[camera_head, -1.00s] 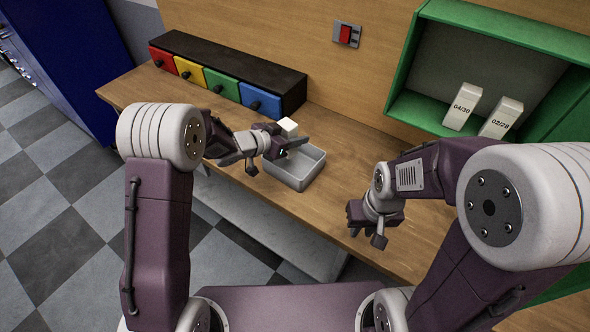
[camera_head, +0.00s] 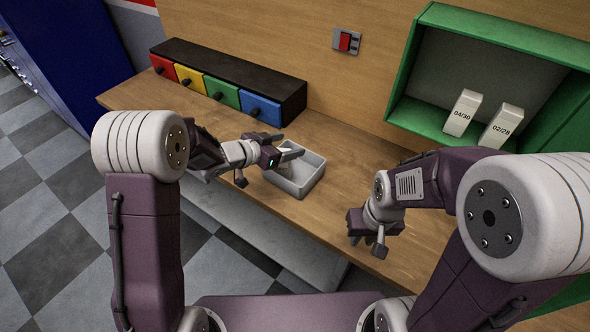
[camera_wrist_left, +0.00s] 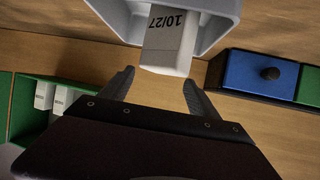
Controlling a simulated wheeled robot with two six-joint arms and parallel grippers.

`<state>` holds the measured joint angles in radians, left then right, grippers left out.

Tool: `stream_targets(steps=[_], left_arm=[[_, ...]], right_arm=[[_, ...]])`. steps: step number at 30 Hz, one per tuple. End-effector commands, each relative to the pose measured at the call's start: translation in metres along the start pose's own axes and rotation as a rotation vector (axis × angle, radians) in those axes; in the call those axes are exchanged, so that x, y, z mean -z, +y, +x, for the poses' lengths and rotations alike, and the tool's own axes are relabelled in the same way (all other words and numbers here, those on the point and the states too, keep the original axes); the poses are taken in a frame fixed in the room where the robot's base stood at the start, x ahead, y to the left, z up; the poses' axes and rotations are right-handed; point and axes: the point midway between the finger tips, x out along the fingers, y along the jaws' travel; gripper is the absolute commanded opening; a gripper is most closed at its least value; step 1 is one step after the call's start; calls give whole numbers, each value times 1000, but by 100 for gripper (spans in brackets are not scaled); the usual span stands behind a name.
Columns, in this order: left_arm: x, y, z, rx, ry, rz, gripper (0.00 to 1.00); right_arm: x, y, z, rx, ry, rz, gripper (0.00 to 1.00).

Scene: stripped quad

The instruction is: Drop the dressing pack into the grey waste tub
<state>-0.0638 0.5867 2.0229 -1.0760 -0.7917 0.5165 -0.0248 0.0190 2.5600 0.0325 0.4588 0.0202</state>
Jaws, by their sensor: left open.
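The white dressing pack, marked 10/27, shows in the left wrist view (camera_wrist_left: 165,45) inside the opening of the grey waste tub (camera_wrist_left: 222,22), beyond my fingertips. In the head view the tub (camera_head: 312,180) stands on the wooden bench, and my left gripper (camera_head: 291,148) reaches over its left rear side. The left gripper is open; in the left wrist view its two fingers (camera_wrist_left: 156,82) stand apart with nothing between them. The gripper hides much of the pack in the head view. My right gripper (camera_head: 366,245) hangs near the bench's front edge, empty, with fingers apart.
A row of red, yellow, green and blue drawers (camera_head: 225,88) stands at the back left. A green shelf (camera_head: 400,110) at the right holds two white boxes, marked 04/30 (camera_head: 463,112) and 02/28 (camera_head: 502,126). The bench (camera_head: 345,150) right of the tub is clear.

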Motion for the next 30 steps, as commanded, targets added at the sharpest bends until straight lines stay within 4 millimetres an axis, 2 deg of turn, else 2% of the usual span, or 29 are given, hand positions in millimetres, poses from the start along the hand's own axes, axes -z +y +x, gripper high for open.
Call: stream_targets(steps=[3, 9, 28, 30], left_arm=[[1, -2, -28, 5, 2, -1, 71], [1, -1, -53, 2, 1, -1, 71], [0, 0, -55, -1, 1, 1, 71], [10, 2, -57, 0, 15, 18, 71]], right_arm=[[0, 0, -1, 0, 0, 0, 23], [0, 0, -3, 0, 0, 0, 23], [0, 0, -3, 0, 0, 0, 23], [0, 0, -3, 0, 0, 0, 23]])
